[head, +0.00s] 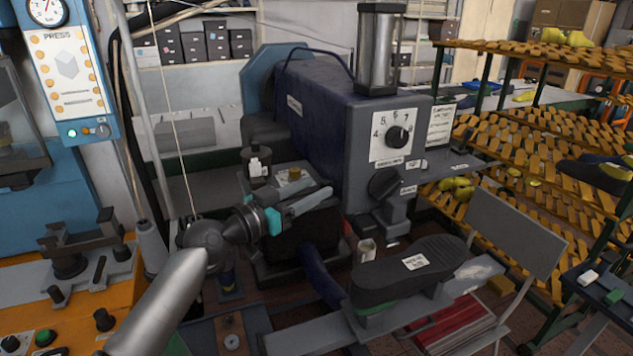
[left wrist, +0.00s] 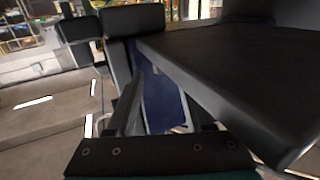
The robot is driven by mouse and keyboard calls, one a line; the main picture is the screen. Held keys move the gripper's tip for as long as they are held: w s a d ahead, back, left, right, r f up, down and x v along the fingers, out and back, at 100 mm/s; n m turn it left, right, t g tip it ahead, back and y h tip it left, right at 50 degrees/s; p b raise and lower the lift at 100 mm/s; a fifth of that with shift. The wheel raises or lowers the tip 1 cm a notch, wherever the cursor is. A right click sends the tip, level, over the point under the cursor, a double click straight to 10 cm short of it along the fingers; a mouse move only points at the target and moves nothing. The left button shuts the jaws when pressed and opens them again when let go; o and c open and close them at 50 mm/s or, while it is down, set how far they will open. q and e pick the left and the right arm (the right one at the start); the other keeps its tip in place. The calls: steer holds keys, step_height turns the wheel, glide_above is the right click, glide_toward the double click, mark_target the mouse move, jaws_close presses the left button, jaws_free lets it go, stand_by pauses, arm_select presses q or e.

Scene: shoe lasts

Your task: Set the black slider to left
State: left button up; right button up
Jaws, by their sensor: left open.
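My left gripper (head: 322,192) reaches in from the lower left in the head view, its two grey fingers apart and pointing right. It is over the area of a dark machine box (head: 300,230), left of the blue press body, with nothing visible between the fingers. In the left wrist view the fingers (left wrist: 165,120) show near the bottom centre, close in front of a large black block (left wrist: 230,80); I cannot tell whether they touch it. I cannot pick out the black slider with certainty in either view. My right gripper is not in view.
The dark blue press (head: 330,125) has a numbered dial (head: 397,137) and a black knob (head: 383,184). A black shoe sole (head: 405,272) lies in front of it. Orange racks of lasts (head: 540,150) stand at right. An orange console (head: 70,325) with knobs is lower left.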

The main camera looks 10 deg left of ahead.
arm_select(q)
steer(key=shift+x, duration=0.85)
steer(key=shift+c, duration=0.4)
jaws_close()
stand_by(0.5)
